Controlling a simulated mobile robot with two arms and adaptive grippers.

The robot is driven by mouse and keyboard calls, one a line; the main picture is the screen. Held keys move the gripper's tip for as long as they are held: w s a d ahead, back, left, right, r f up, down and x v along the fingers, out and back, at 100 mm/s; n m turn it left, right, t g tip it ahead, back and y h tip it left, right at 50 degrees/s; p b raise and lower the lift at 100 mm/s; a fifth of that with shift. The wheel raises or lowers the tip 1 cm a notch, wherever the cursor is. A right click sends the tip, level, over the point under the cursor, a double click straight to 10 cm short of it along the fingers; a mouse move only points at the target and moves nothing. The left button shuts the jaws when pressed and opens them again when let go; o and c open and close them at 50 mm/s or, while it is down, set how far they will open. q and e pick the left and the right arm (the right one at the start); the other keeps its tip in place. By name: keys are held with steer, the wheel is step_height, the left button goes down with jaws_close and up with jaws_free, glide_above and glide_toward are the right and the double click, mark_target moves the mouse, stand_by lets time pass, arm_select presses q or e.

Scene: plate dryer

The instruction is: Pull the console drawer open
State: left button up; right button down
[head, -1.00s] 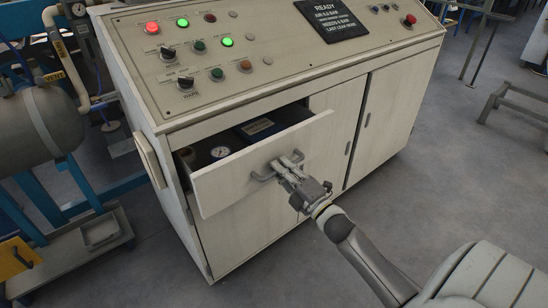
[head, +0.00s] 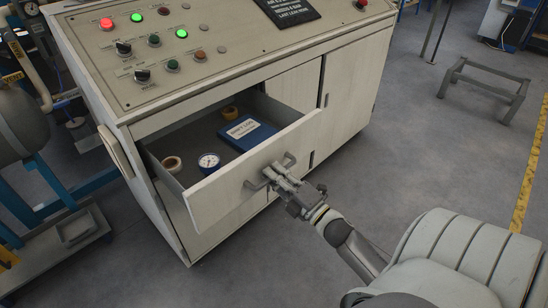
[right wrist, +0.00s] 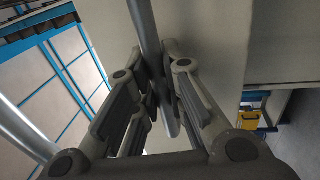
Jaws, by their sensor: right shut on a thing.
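The console drawer (head: 222,186) stands well open from the front of the cream console (head: 225,75), and its inside shows. My right gripper (head: 281,176) is shut on the drawer handle (head: 257,184), a bar on the drawer front. In the right wrist view the handle bar (right wrist: 149,45) runs between the two fingers of the right gripper (right wrist: 157,95). My left gripper is not in view.
Cabinet doors (head: 350,95) to the right of the drawer are closed. A tank (head: 20,125) and a blue frame (head: 50,195) stand at the left. The grey floor (head: 420,150) in front of the console is clear up to a low metal stand (head: 484,88).

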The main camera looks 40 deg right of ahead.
steer(key=c, duration=1.5)
jaws_free()
steer(key=v, duration=1.2)
steer(key=shift+f, duration=0.1)
